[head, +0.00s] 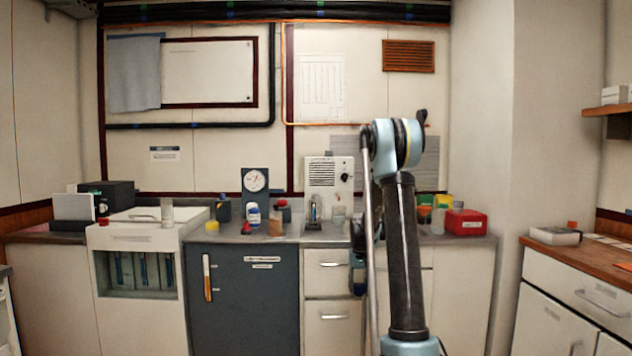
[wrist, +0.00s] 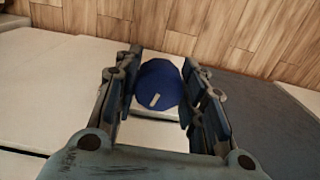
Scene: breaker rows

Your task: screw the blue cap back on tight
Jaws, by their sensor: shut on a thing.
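The blue cap (wrist: 155,88) is a round blue disc with a small pale mark. In the wrist view it sits between the two fingers of my gripper (wrist: 160,84), which is shut on it. A pale surface shows just below the cap; I cannot tell whether the cap touches it or what it belongs to. In the head view my gripper (head: 358,272) is mostly hidden behind my arm, in front of the drawers, and the cap cannot be made out there. A small white and blue container (head: 253,214) stands on the counter; I cannot tell whether it belongs to the cap.
The counter (head: 225,237) carries several bottles, a dial gauge (head: 255,181), a white speaker-like box (head: 328,173) and a red box (head: 465,222). A dark blue cabinet (head: 243,300) and pale drawers (head: 327,281) stand below. A wooden worktop (head: 590,248) is at the right.

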